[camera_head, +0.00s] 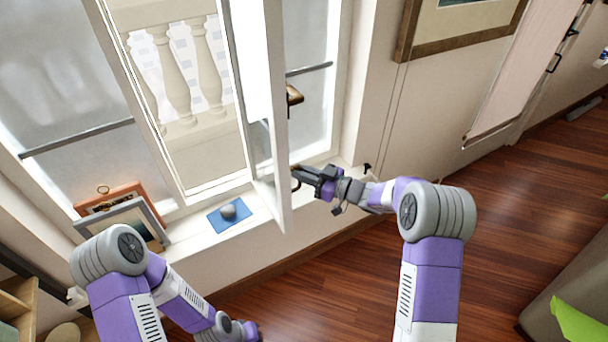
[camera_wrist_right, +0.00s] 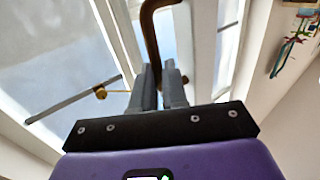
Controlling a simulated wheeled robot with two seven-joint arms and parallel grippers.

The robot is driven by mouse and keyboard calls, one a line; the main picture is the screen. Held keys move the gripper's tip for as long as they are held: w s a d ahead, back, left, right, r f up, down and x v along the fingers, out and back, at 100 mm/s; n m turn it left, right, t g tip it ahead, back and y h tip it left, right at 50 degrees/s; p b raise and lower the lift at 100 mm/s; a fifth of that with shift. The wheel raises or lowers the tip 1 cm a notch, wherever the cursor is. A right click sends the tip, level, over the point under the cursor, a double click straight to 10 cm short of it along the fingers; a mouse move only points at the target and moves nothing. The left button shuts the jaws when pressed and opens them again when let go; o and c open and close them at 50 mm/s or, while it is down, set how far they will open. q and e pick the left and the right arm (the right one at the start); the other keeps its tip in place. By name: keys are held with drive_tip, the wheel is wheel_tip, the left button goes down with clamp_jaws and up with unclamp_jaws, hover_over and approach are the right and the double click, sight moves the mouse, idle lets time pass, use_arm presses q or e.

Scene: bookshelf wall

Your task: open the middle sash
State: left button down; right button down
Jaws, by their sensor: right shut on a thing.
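The middle sash (camera_head: 277,120) is a white-framed window panel standing swung inward, at an angle to the window frame, with the opening beside it showing the balcony. A brass fitting (camera_head: 293,95) sits on its edge. My right gripper (camera_head: 300,178) is at the lower part of the sash's free edge, shut on a bronze handle. In the right wrist view the curved handle (camera_wrist_right: 150,35) runs down between the closed fingers (camera_wrist_right: 158,85). My left arm is folded at the lower left, and its gripper is out of view.
On the sill stand picture frames (camera_head: 128,220) and a grey ball (camera_head: 228,211) on a blue mat (camera_head: 240,220). A stone balustrade (camera_head: 175,75) is outside. A framed picture (camera_head: 455,25) hangs on the right wall.

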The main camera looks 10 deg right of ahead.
drive_tip(key=shift+w+a+r, duration=0.2)
drive_tip(key=shift+a+r, duration=0.05)
drive_tip(key=shift+r, duration=0.45)
drive_tip(key=c, duration=1.5)
unclamp_jaws()
drive_tip(key=o, duration=0.3)
drive_tip(key=shift+w+a+f, duration=0.15)
drive_tip(key=shift+w, duration=0.1)
drive_tip(key=shift+o, duration=0.2)
drive_tip(key=shift+d, duration=0.25)
drive_tip(key=p+v, duration=0.1)
drive_tip(key=v, duration=0.6)
drive_tip(key=shift+s+f, duration=0.3)
drive_tip(key=shift+f, duration=0.1)
drive_tip(key=shift+d+f, duration=0.1)
